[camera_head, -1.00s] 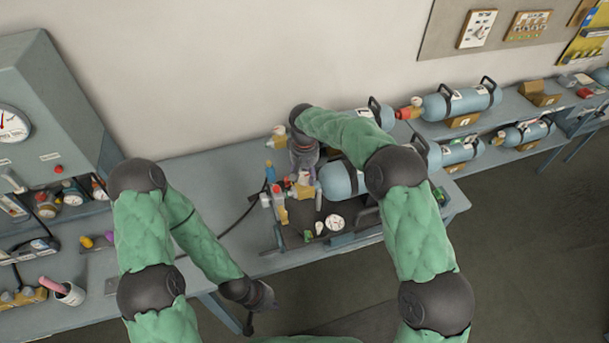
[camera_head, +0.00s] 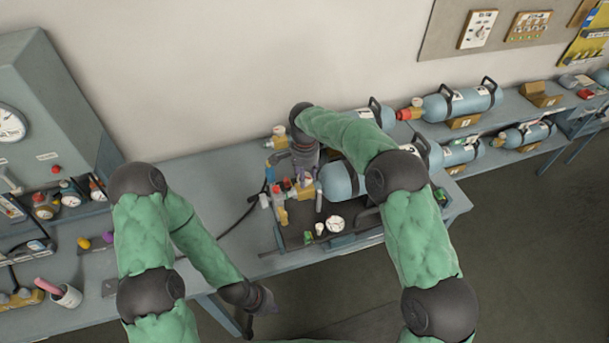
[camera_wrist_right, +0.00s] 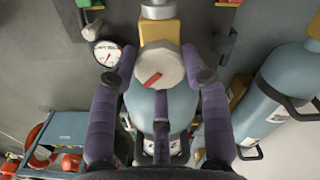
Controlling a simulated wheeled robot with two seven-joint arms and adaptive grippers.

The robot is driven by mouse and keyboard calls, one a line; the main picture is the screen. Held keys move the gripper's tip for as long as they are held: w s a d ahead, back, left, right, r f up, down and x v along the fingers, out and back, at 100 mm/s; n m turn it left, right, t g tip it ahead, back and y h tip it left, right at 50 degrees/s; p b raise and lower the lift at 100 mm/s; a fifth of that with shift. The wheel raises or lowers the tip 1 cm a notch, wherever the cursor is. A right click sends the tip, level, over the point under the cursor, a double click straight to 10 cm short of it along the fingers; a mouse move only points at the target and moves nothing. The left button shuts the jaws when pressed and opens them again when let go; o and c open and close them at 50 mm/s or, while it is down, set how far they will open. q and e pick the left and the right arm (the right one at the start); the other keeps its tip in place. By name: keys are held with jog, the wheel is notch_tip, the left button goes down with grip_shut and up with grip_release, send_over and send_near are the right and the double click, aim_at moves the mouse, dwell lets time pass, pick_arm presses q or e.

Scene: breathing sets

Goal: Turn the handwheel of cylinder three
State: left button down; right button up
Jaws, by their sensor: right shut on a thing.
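A round pale handwheel (camera_wrist_right: 159,66) with a red mark sits on a brass-yellow valve (camera_wrist_right: 159,30) in the right wrist view. The blue cylinder (camera_wrist_right: 146,106) lies behind it. My right gripper (camera_wrist_right: 159,75) has purple fingers shut around the handwheel's rim. In the head view, my right gripper (camera_head: 300,182) is at the valve end of the blue cylinder (camera_head: 341,181) on the bench, partly hiding the wheel. I cannot read this cylinder's number. My left gripper (camera_head: 262,304) hangs in front of the bench, away from the cylinders; its fingers are too unclear to judge.
A small pressure gauge (camera_wrist_right: 108,54) is close beside the right gripper's fingers. More blue cylinders (camera_head: 463,101) lie in cradles to the right. A grey gauge cabinet (camera_head: 50,100) stands at the left. A black hose (camera_head: 238,222) crosses the bench (camera_head: 190,160).

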jog(key=m, duration=0.7)
jog(key=shift+s+f+b, duration=0.1)
jog(key=shift+f+b, duration=0.1)
jog(key=shift+b, duration=0.2)
jog(key=m, duration=0.4)
jog(key=shift+m, duration=0.4)
jog(key=m+b, duration=0.1)
jog(key=m, duration=0.2)
jog(key=shift+m, duration=0.8)
jog(key=shift+f+m+b, duration=0.15)
jog(key=shift+m+b, duration=0.6)
jog(key=shift+m, duration=0.05)
jog(key=shift+m+b, duration=0.6)
jog(key=shift+b, duration=0.25)
jog(key=shift+m+b, duration=0.8)
jog(key=shift+b, duration=0.45)
